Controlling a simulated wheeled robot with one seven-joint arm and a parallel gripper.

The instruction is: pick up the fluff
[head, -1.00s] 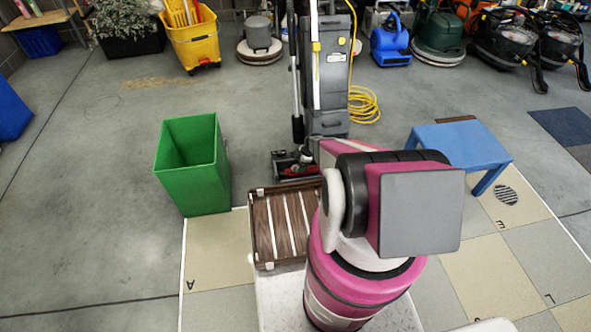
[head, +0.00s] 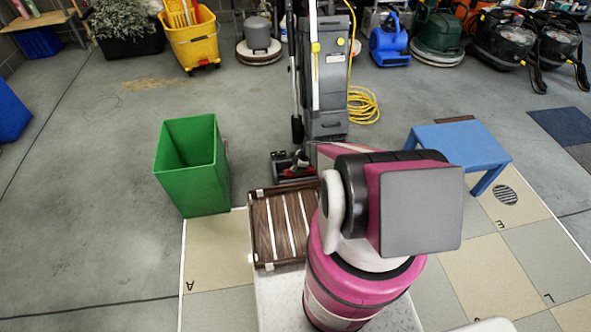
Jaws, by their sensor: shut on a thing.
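My arm (head: 420,212) stands at the centre right, with its pink forearm (head: 328,153) reaching away toward the grey upright floor machine. I cannot make out my gripper or its fingertips. The far end of the arm lies against the dark, cluttered foot of that machine and is partly hidden by my own links. I see no fluff that I can tell apart in this view.
A green open bin (head: 190,165) stands left of a brown slatted crate (head: 262,262). A blue table (head: 460,145) stands at the right. The grey floor machine (head: 325,75) is behind my arm, with a yellow cord (head: 363,104) beside it.

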